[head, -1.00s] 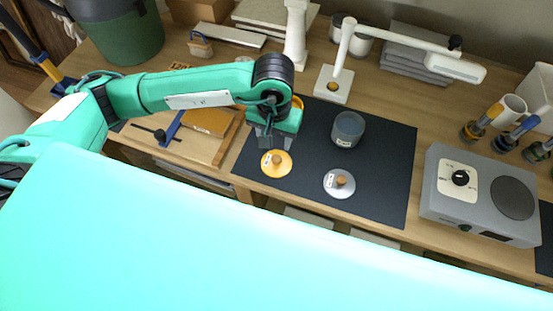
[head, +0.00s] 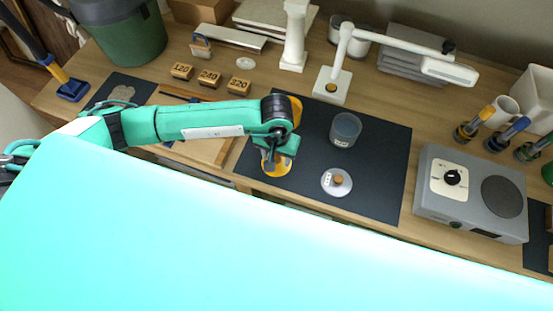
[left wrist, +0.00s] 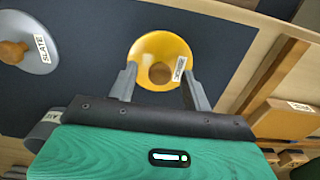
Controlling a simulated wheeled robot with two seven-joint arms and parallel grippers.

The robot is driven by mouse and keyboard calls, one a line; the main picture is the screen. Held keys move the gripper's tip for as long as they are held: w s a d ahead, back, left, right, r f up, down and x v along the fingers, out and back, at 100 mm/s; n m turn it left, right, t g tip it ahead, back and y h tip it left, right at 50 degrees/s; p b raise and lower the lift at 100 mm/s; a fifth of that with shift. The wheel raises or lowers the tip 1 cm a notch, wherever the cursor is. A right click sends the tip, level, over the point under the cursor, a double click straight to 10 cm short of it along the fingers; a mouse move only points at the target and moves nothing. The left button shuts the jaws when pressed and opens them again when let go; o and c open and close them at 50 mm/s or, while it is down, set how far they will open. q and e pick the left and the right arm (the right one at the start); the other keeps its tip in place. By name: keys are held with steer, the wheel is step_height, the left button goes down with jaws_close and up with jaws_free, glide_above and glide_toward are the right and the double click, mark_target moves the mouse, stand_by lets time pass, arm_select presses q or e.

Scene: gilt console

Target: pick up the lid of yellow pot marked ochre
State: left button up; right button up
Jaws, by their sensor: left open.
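The yellow lid (head: 283,168) lies on the dark mat, partly covered by my left gripper in the head view. In the left wrist view the yellow lid (left wrist: 150,45) shows a round brown knob (left wrist: 160,73) and a white label too small to read surely. My left gripper (left wrist: 158,75) is open, its fingers on either side of the knob, with nothing held. In the head view my left gripper (head: 271,163) is right over the lid. The yellow pot (head: 296,108) is mostly hidden behind my arm. My right gripper is not in view.
A grey lid marked slate (left wrist: 30,55) lies beside it; it also shows in the head view (head: 336,191). A grey pot (head: 346,130) stands on the dark mat (head: 385,160). A white lamp (head: 332,86) stands behind. A grey device (head: 470,200) is at right.

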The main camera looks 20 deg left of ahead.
arm_select(q)
steer(key=shift+c, duration=0.2)
steer(key=c, duration=1)
steer(key=shift+r, duration=0.15)
